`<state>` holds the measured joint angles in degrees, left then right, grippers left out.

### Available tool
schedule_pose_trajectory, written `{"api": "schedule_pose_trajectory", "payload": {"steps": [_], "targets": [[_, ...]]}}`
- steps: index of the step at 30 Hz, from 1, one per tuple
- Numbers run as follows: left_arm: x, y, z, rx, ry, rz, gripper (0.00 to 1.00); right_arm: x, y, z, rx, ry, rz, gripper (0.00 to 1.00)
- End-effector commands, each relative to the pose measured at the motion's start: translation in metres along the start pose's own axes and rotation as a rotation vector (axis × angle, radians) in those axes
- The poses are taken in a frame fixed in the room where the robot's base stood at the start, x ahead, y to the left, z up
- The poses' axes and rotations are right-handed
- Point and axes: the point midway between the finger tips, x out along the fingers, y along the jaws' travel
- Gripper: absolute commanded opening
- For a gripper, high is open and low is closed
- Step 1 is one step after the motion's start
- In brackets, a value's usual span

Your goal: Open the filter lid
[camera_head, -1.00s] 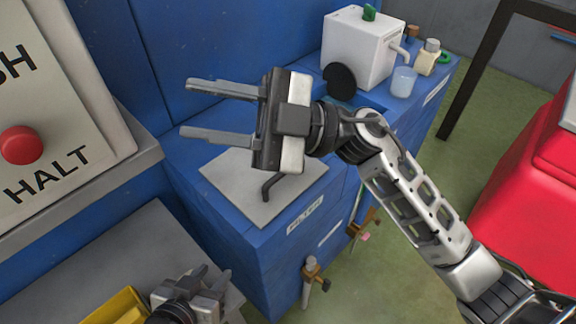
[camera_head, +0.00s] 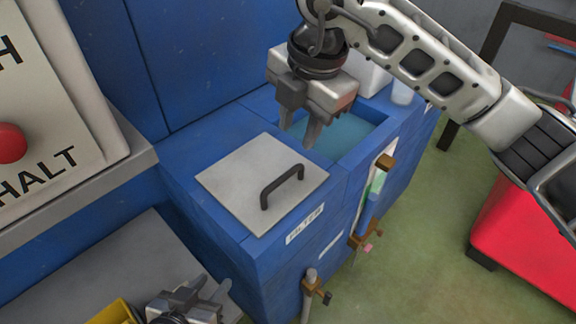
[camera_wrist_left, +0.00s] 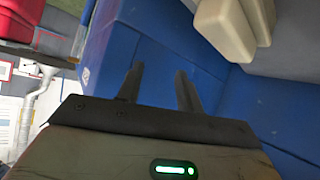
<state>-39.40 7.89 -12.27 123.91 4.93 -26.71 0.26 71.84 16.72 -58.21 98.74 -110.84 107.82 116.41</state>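The filter lid (camera_head: 232,183) is a flat grey square plate lying flat on top of a blue cabinet (camera_head: 268,255). A black bar handle (camera_head: 282,186) stands on its right part, above a label reading FILTER (camera_head: 305,223). My right gripper (camera_head: 298,137) points down beyond the lid, near the left edge of a water-filled basin. Its fingers are apart with nothing between them, and it is clear of the handle. My left gripper (camera_head: 214,283) is low at the bottom left, far from the lid. It is open and empty in the left wrist view (camera_wrist_left: 157,82).
The open basin (camera_head: 350,133) lies just behind the lid. A white box and a cup (camera_head: 403,93) stand behind it. Brass taps (camera_head: 313,283) stick out from the cabinet front. A panel with a red button (camera_head: 10,143) is at left, a yellow bin (camera_head: 112,313) at lower left.

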Motion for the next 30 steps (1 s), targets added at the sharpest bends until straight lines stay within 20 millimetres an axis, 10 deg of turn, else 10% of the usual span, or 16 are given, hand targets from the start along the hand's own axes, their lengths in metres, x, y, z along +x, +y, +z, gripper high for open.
{"api": "schedule_pose_trajectory", "payload": {"steps": [15, 30], "targets": [[0.000, -0.001, 0.005, 0.003, -0.015, -0.004, 0.36, 0.101, 0.000, -0.001, 0.000, 0.004, -0.001, 0.34], [0.000, -0.001, 0.002, 0.005, -0.009, -0.004, 0.36, 0.113, 0.000, -0.001, -0.002, 0.003, 0.001, 0.26]]}}
